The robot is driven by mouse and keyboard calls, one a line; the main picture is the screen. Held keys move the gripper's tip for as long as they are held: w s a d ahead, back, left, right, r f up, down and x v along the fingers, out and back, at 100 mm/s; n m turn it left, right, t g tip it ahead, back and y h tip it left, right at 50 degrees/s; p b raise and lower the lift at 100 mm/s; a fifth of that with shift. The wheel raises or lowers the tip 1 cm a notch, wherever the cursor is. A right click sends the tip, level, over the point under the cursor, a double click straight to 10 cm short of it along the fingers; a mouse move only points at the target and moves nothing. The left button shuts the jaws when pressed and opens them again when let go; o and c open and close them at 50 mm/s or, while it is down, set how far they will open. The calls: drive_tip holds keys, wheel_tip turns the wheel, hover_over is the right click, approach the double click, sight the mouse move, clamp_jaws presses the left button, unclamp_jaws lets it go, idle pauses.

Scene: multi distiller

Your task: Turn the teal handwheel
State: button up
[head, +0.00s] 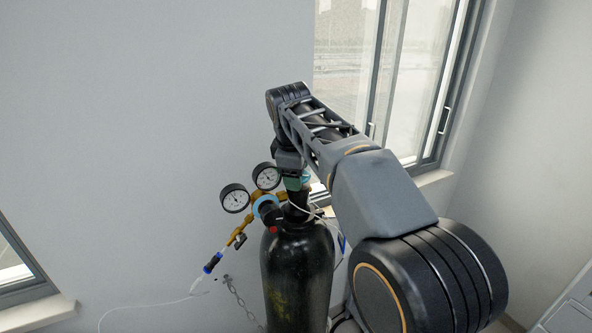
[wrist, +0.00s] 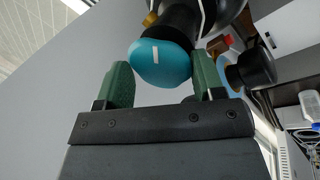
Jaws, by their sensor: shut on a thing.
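The teal handwheel (wrist: 158,65) is a round cap with a white mark on its face. In the wrist view it sits between the two green fingers of my gripper (wrist: 165,75). The fingers are shut on its sides. In the head view my gripper (head: 294,181) reaches down onto the top of the black gas cylinder (head: 298,270). Only a small teal edge of the handwheel (head: 306,178) shows there; the gripper hides most of it.
Two round gauges (head: 235,198) and brass fittings stand left of the cylinder's neck, with a light-blue regulator knob (head: 263,204) close beside my gripper. A thin hose (head: 150,304) and a chain (head: 236,296) run left. A window (head: 345,60) is behind.

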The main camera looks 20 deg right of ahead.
idle(0.4)
drive_tip(key=o, duration=0.9)
drive_tip(key=v, duration=1.3)
drive_tip(key=shift+a+r, duration=0.1)
drive_tip(key=shift+r, duration=0.3)
